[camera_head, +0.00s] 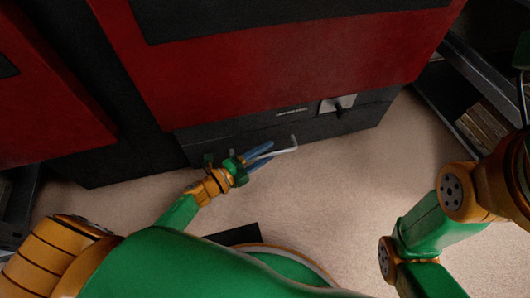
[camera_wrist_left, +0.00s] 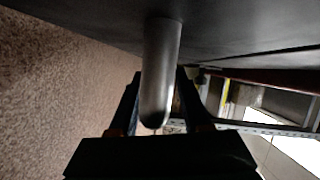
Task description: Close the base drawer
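The black base drawer (camera_head: 240,136) runs along the foot of the red machine, above the floor. How far it stands out cannot be told. A pale bent metal handle (camera_head: 291,147) is in front of it. In the left wrist view the handle (camera_wrist_left: 161,70) is a rounded grey bar rising towards a dark face (camera_wrist_left: 250,25). My left gripper (camera_head: 272,154) is at the handle, with its blue fingers apart. The bar lies between the fingers with thin gaps visible; contact cannot be confirmed. My right arm (camera_head: 435,222) shows at the right; its gripper is out of view.
The red machine (camera_head: 270,65) rises above the drawer. A small silver plate with a dark latch (camera_head: 338,104) is at its lower edge. A dark rack (camera_head: 450,85) stands at the right. The beige floor (camera_head: 345,180) in front is clear.

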